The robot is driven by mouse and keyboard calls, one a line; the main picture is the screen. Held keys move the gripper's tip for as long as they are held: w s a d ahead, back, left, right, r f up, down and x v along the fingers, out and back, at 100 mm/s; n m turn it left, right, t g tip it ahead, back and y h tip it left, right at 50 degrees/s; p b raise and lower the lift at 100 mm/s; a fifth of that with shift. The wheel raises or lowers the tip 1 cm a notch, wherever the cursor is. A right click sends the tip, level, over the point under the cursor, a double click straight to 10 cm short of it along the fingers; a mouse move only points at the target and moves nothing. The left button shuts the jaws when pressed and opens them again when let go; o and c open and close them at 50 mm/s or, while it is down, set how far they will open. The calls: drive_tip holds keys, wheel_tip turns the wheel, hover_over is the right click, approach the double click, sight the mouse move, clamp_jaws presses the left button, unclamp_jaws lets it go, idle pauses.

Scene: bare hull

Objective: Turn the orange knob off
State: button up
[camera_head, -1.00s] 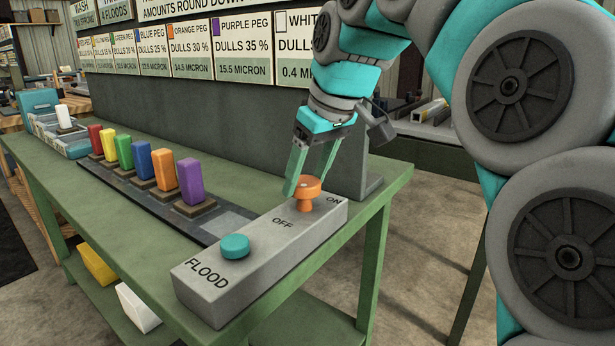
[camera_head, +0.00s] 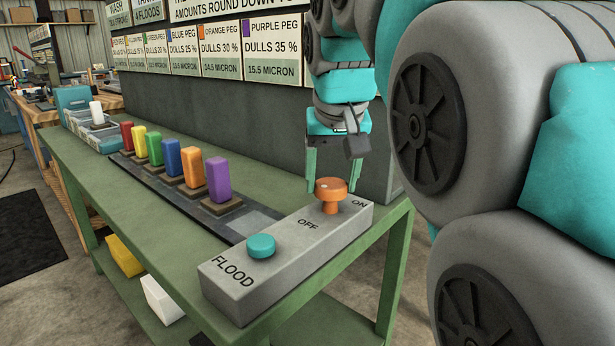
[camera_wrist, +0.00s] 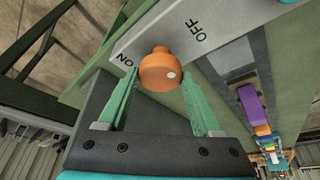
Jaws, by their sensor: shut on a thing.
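The orange knob (camera_head: 331,187) stands on a short stem on top of a grey control box (camera_head: 250,290), between the labels OFF and ON. My gripper (camera_head: 331,184) comes down from above with its green fingers on either side of the knob, shut on it. In the wrist view the knob (camera_wrist: 158,70) sits between my gripper's fingertips (camera_wrist: 160,74). A white dot shows on the knob's top, on the side away from the ON label in that view. A teal knob (camera_head: 261,246) sits at the near end of the box, by the label FLOOD.
A row of coloured pegs (camera_head: 172,157) stands on a dark strip along the green bench (camera_head: 85,165). A grey panel (camera_head: 230,125) rises behind. The bench front is clear.

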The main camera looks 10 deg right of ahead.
idle(0.4)
drive_tip(key=o, duration=1.4)
drive_tip(key=shift+r, duration=0.1)
drive_tip(key=shift+v, duration=3.8)
drive_tip(key=shift+s, duration=0.1)
